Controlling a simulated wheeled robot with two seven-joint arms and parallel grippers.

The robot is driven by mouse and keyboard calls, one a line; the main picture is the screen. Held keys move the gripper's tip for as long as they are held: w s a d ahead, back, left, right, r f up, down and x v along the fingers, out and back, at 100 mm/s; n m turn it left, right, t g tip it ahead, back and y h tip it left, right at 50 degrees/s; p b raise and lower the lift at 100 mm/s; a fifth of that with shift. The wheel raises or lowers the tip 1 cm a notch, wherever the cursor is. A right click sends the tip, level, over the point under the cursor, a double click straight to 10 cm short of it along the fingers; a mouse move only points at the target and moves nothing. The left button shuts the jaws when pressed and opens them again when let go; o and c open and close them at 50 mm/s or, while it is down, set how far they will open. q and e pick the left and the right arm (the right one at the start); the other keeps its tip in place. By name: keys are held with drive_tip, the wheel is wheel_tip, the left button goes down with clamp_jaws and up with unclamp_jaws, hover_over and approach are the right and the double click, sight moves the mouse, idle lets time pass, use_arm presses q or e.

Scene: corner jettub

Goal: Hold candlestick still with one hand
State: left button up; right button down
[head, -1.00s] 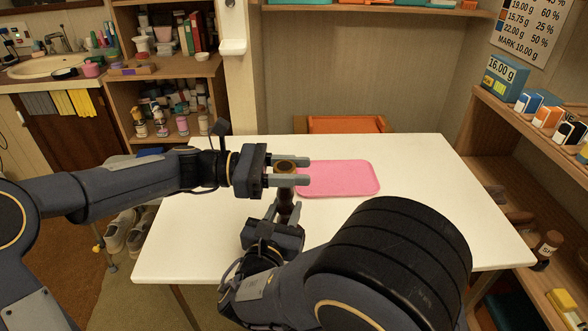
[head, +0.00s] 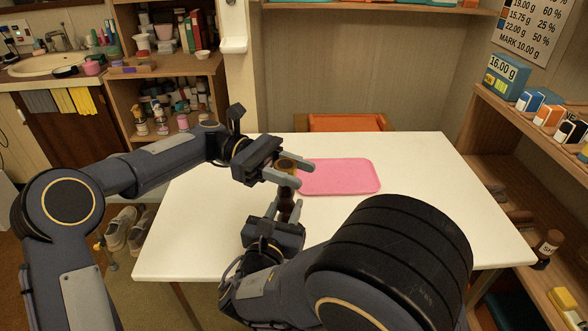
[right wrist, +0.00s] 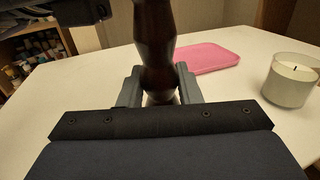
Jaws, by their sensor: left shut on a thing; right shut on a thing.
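The dark brown turned candlestick (head: 286,197) stands upright over the white table, left of the pink tray. My left gripper (head: 305,175) is shut on its top end, with its fingers on either side and pointing right. My right gripper (head: 285,209) is shut on the candlestick lower down. The right wrist view shows the dark shaft (right wrist: 155,45) between the right fingers (right wrist: 159,86). The candlestick's base is hidden by the right gripper.
A pink tray (head: 342,177) lies on the white table (head: 410,165). A white candle in a glass (right wrist: 290,82) stands on the table in the right wrist view; my right arm seems to hide it from the head. The table's right side is clear.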

use_arm(q)
drive_tip(key=shift+m+g, duration=0.3)
drive_tip(key=shift+g, duration=0.1)
drive_tip(key=o, duration=1)
drive_tip(key=shift+a, duration=0.1)
drive_tip(key=v, duration=1.2)
drive_tip(key=shift+r, duration=0.2)
